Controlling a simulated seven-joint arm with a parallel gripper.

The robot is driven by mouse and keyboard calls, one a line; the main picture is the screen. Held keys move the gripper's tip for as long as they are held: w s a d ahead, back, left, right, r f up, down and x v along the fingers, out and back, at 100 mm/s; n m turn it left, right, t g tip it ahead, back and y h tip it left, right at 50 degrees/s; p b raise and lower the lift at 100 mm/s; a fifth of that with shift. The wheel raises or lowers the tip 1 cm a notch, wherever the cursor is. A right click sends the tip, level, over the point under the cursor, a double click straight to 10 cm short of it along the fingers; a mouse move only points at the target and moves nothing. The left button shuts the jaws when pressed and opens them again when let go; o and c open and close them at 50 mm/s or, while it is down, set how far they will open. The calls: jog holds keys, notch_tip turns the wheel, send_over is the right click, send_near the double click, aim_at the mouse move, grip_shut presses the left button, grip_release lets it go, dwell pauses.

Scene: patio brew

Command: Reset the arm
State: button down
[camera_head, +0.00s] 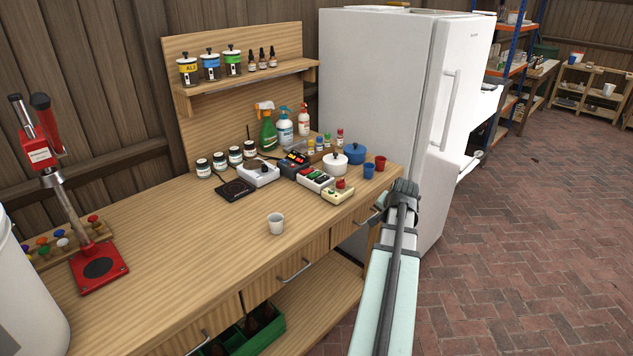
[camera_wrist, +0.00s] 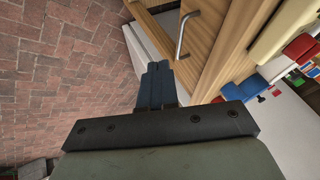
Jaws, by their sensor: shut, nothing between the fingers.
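My gripper shows in the wrist view (camera_wrist: 157,75) with its two dark blue fingers together and nothing between them. In that view it is over the edge of the wooden workbench, with a drawer handle (camera_wrist: 186,34) just beyond the fingers and brick floor to the left. In the head view my arm reaches up from the bottom, in front of the bench's right end. The fingers cannot be made out there.
The wooden bench (camera_head: 185,250) bears a white cup (camera_head: 276,223), a red bottle capper (camera_head: 97,266), a blue cup (camera_head: 368,171), a red cup (camera_head: 380,162) and small devices. A white fridge (camera_head: 385,85) stands behind the bench's right end. Brick floor (camera_head: 540,230) to the right is clear.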

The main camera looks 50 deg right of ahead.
jog(key=s+a+f+n+g+y, duration=0.2)
jog(key=s+a+f+n, duration=0.2)
jog(key=a+f, duration=0.3)
jog(key=w+a+f+n+g+y, duration=0.3)
jog(key=a+f+n+g+y, duration=0.15)
jog(key=a+f, duration=2)
jog(key=s+a+f+n+g+h, duration=0.1)
jog(key=s+a+f+n, duration=0.3)
jog(key=a, duration=1)
jog(key=s+a+f+n+g+h, duration=0.1)
jog(key=s+a+f+n+g, duration=0.3)
jog(key=s+a+f, duration=0.4)
jog(key=s+a, duration=0.2)
jog(key=a, duration=0.5)
jog(key=shift+f, duration=0.25)
